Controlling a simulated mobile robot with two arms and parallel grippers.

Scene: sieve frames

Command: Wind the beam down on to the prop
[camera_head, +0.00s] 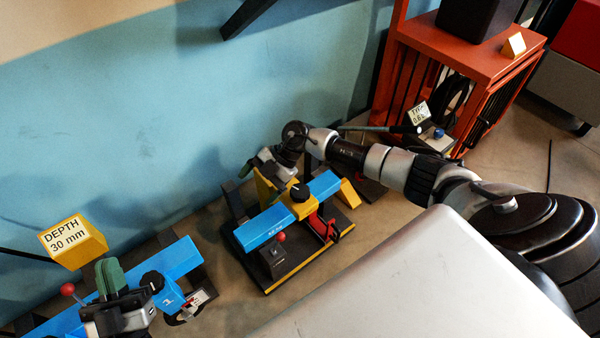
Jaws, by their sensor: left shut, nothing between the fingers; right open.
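A blue beam (262,228) lies across a dark stand with a yellow-edged base (345,222), in the middle of the view. A black knob (299,192) sits on a yellow block over it. A red upright piece (322,226), possibly the prop, stands at the beam's front side; whether they touch cannot be told. My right gripper (265,171) is open just behind the beam, near a yellow post (268,192). My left gripper (110,275) is shut with its green fingers together, over another blue bar (178,258) at lower left.
A yellow sign (72,242) reads "DEPTH 30 mm". Red-knobbed levers stand on the stand (280,237) and at far left (67,289). A second black knob (152,281) is beside my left gripper. An orange rack (455,45) stands at upper right.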

